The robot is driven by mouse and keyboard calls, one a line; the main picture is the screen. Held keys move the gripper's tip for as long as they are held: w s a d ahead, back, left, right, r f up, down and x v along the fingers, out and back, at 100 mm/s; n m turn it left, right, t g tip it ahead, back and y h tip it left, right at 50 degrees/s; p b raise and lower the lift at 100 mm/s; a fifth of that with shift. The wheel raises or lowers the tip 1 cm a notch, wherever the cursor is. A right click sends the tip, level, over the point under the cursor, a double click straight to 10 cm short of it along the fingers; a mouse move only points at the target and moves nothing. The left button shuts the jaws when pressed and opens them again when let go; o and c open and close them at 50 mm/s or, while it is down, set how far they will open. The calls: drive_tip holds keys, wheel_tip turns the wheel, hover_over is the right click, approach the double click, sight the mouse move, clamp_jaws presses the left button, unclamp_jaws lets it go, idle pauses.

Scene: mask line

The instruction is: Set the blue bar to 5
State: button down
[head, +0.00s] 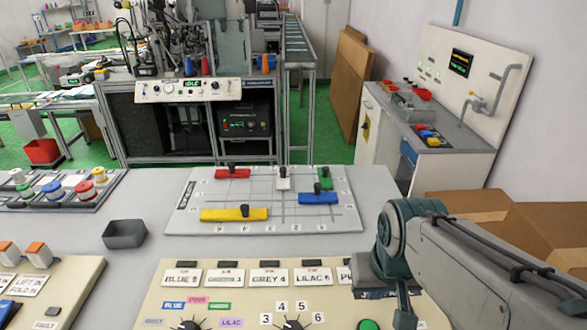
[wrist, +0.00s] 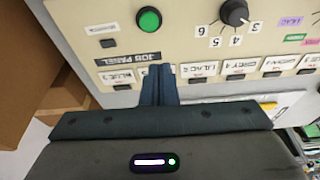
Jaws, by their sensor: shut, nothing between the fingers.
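The blue bar (head: 318,198) with a dark knob lies on the right part of the white slider board (head: 180,222) in the head view. The markings on the board's edges are too small to read surely. My gripper (wrist: 157,72) is shut and empty in the wrist view, over the job panel (wrist: 190,40), near its row of cards and below the green button (wrist: 148,19) in the picture. It is well apart from the blue bar. In the head view my arm comes in from the right, and the fingertips are hard to make out.
The board also bears a red bar (head: 232,174), a yellow bar (head: 234,214), a white block (head: 283,183) and a green block (head: 325,184). The panel has a numbered dial (head: 292,324). A grey tray (head: 124,235) stands left of the board. Cardboard boxes (head: 480,218) are at right.

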drive_tip(key=w+a+n+y+p, duration=0.1)
drive_tip(key=w+a+n+p, duration=0.1)
drive_tip(key=w, duration=2.6)
drive_tip(key=w+d+f+m+t+y+p, duration=0.1)
drive_tip(key=w+d+f+y, duration=0.2)
drive_tip(key=w, duration=0.6)
drive_tip(key=w+d+f+m+t+y+p, duration=0.1)
drive_tip(key=w+d+f, duration=0.1)
drive_tip(key=w+d, duration=0.5)
drive_tip(key=p, duration=0.2)
hover_over(328, 196)
drive_tip(key=d, duration=0.4)
drive_tip(key=f, duration=0.8)
drive_tip(key=shift+s+a+f, duration=0.1)
drive_tip(key=shift+s+f, duration=0.05)
drive_tip(key=shift+s, duration=0.05)
drive_tip(key=shift+w+a+p, duration=0.15)
drive_tip(key=shift+a+p, duration=0.25)
drive_tip(key=shift+a, duration=0.85)
drive_tip(key=shift+w+a+f, duration=0.1)
drive_tip(key=shift+a+f, duration=0.1)
drive_tip(key=shift+a, duration=0.4)
